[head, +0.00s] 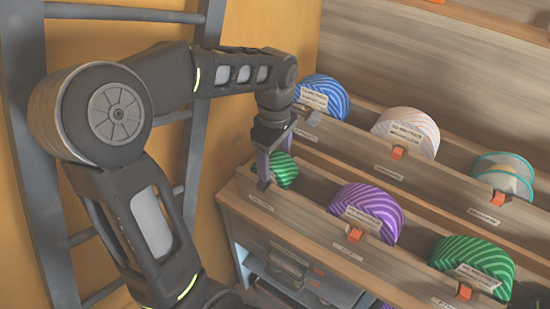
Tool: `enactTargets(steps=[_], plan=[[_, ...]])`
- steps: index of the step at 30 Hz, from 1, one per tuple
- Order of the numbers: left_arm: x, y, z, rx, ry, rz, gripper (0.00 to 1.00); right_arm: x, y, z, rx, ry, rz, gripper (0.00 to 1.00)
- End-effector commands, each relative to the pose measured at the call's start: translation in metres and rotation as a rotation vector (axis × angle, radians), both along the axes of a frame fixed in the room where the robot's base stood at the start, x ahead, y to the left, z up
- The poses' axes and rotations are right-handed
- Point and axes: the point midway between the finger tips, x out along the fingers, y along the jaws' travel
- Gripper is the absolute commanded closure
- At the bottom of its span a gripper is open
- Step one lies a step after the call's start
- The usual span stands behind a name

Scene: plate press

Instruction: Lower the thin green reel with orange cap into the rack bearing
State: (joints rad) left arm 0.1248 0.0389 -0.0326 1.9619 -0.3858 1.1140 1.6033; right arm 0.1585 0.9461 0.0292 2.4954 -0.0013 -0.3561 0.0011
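A small green striped reel (286,171) sits at the left end of the front wooden rack row (318,190). It is partly hidden by my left gripper and the rack's front board. My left gripper (273,162) points down at this reel's left side, with one finger in front near the board and the other farther back. Whether the fingers grip the reel or only stand beside it cannot be told. No orange cap shows on this reel. The bearing under it is hidden. My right gripper is not in view.
A purple reel (369,208) and a wider green reel (473,261) stand farther right in the front row. The back row holds blue (325,92), white-orange (408,128) and white-teal (503,174) reels. A grey ladder-like frame (32,130) stands at left.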

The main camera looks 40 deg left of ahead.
Motion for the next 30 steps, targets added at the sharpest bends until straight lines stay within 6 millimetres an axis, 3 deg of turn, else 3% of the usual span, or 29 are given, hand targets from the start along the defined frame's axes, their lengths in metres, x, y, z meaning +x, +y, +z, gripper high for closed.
enactTargets(steps=[3, 14, 24, 30], plan=[[0.0, 0.0, 0.0, 0.0, 0.0, 0.0, 0.2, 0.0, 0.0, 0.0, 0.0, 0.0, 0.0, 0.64], [0.0, 0.0, 0.006, 0.0, -0.001, 0.0, 0.2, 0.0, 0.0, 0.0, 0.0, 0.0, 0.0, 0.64], [0.001, 0.0, 0.057, 0.0, -0.003, 0.0, 0.2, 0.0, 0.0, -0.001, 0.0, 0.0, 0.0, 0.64], [0.0, 0.0, 0.076, -0.001, 0.0, 0.0, 0.2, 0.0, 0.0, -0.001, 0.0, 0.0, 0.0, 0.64]])
